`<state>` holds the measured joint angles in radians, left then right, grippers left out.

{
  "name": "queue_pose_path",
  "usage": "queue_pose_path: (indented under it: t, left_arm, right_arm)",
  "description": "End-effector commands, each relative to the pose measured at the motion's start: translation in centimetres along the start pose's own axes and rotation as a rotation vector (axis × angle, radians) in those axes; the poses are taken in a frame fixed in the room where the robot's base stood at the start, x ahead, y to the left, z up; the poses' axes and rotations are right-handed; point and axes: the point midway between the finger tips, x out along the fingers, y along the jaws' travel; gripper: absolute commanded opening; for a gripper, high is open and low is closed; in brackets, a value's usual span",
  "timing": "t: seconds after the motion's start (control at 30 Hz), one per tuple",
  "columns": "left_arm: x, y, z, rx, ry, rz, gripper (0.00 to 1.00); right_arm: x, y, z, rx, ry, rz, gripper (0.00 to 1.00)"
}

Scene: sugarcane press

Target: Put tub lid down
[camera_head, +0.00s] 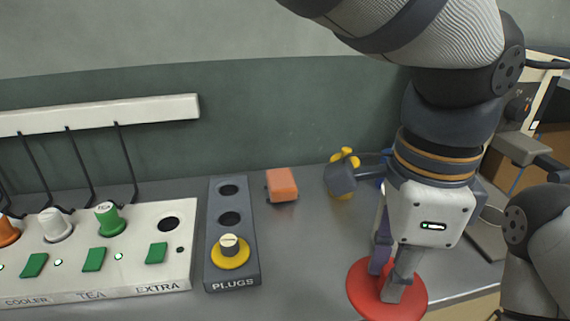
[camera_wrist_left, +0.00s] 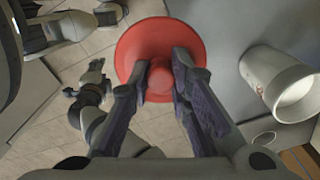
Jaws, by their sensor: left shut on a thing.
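A round red lid (camera_head: 362,290) is in my left gripper (camera_head: 388,287), at the right part of the counter by its front edge. The lid lies flat, knob up. In the left wrist view, the fingers of my left gripper (camera_wrist_left: 160,82) are closed on the lid's knob, and the red disc (camera_wrist_left: 135,48) overlaps the counter edge, with floor tiles beside it. I cannot tell whether the lid touches the counter. A dark jointed part at the left of the wrist view may be my right gripper (camera_wrist_left: 85,82); its jaws are unclear.
A white hollow cylinder (camera_wrist_left: 270,80) is right of the lid in the wrist view. A dark plugs holder (camera_head: 218,273) and a white switch panel (camera_head: 130,249) stand left on the counter (camera_head: 300,245). An orange block (camera_head: 282,184) lies behind. The counter between holder and lid is clear.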

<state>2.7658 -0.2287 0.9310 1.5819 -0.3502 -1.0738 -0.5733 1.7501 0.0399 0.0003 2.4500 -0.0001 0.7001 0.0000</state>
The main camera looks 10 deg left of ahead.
Motion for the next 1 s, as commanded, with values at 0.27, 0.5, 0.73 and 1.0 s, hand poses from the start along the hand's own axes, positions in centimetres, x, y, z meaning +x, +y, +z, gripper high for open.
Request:
queue_pose_path:
  t: [0.27,0.5,0.73,1.0]
  left_arm:
    - [3.8,-5.7,5.2,-0.004,0.004,0.009,0.0]
    - [8.4,-9.0,8.4,-0.001,0.003,0.007,0.0]
    - [10.6,-10.1,9.4,0.0,0.002,0.005,0.0]
    - [12.9,-10.1,9.4,0.001,0.002,-0.001,0.0]
  right_arm:
    - [1.4,0.1,1.0,0.001,-0.046,0.002,0.4]
    - [2.3,0.1,1.7,0.001,-0.075,0.003,0.4]
    - [2.7,0.1,1.9,0.001,-0.086,0.004,0.4]
    - [2.8,0.1,2.0,0.0,-0.09,0.004,0.4]
